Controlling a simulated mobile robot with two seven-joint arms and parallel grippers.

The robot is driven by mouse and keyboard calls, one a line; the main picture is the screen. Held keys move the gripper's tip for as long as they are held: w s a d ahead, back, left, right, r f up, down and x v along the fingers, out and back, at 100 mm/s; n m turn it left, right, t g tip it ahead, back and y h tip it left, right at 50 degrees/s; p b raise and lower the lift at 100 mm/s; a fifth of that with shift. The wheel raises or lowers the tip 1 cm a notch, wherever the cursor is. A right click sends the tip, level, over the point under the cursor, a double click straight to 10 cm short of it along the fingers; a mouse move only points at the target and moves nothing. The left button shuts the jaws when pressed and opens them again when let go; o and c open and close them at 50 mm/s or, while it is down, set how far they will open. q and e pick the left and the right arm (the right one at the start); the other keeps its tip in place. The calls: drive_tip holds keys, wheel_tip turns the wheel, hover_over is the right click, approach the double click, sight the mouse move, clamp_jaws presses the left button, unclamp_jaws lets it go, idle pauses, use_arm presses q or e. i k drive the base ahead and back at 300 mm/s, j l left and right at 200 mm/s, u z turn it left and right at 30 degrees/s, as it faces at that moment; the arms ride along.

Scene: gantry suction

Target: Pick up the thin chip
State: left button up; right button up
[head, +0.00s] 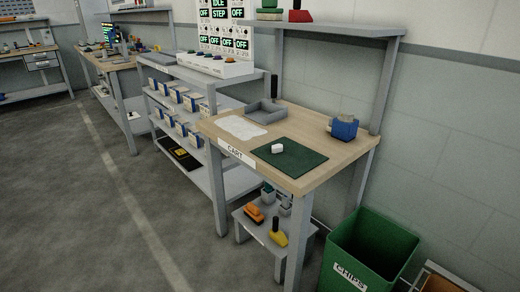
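I cannot make out a thin chip for certain in the head view. A small white block (277,149) lies on the dark green mat (300,167) on the wooden table (327,164). A white sheet or cloth (241,127) lies flat at the table's left side. A green bin (358,250) labelled CHIPS stands on the floor right of the table; no contents can be made out inside it. Neither of my grippers shows in the view.
A grey tray (266,110) and a blue object (344,128) stand on the table. A low stool (252,226) with tools is beneath it. Shelving with small bins (172,93) and a control panel (215,66) stand further left. The floor at left is clear.

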sight(278, 148)
drive_tip(key=i+u, duration=0.25)
drive_tip(key=i, duration=1.15)
